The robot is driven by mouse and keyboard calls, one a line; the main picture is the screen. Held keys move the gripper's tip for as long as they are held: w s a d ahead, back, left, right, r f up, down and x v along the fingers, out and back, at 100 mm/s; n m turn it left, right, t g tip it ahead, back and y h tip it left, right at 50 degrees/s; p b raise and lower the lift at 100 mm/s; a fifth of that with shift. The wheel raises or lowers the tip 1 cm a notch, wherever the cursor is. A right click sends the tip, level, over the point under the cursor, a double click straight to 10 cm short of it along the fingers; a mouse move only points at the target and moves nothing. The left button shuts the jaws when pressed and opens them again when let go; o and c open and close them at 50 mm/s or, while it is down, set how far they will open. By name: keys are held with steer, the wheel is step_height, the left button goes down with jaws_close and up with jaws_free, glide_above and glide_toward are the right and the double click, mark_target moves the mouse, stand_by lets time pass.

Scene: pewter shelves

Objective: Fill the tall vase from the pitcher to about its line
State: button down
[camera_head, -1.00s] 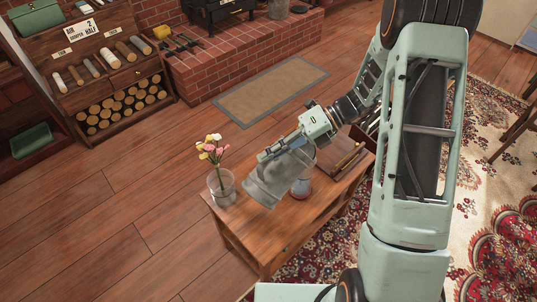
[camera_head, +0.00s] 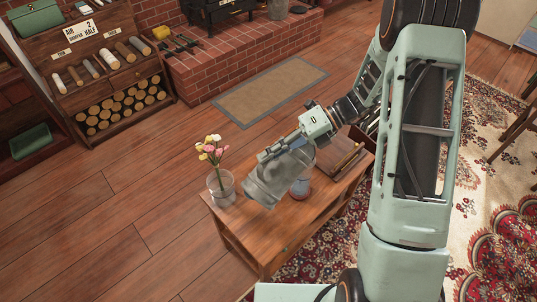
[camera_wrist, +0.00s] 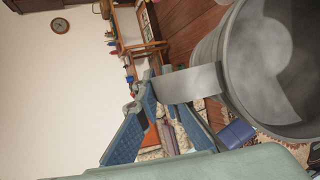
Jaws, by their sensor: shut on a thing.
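The pitcher (camera_head: 270,181) is a grey metal vessel, held tilted above the wooden table in the head view. My gripper (camera_head: 285,150) is shut on it. In the wrist view the pitcher (camera_wrist: 212,70) fills the right side, with its wide round mouth and pale grey inside showing; I cannot tell how much liquid is in it. A clear glass vase (camera_head: 222,190) with pink, white and yellow flowers stands upright at the table's left end, left of the pitcher and apart from it. Its line and water level are too small to tell.
A small bluish glass vessel (camera_head: 300,187) stands on the table (camera_head: 262,236) just right of the pitcher, partly hidden. A dark tray (camera_head: 343,158) lies at the table's right end. A brick hearth (camera_head: 235,60) and log shelf (camera_head: 122,105) stand behind. Open floor lies left.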

steer(key=shift+w+d+r+g+y+p, duration=0.3)
steer(key=shift+w+d+r+p, duration=0.1)
steer(key=shift+r+p, duration=0.15)
steer(key=shift+w+d+r+g+y+p, duration=0.2)
steer(key=shift+w+d+r+y+p, duration=0.2)
steer(key=shift+r, duration=0.2)
stand_by(3.6)
steer(key=shift+s+a+f, duration=0.1)
steer(key=shift+a, duration=0.05)
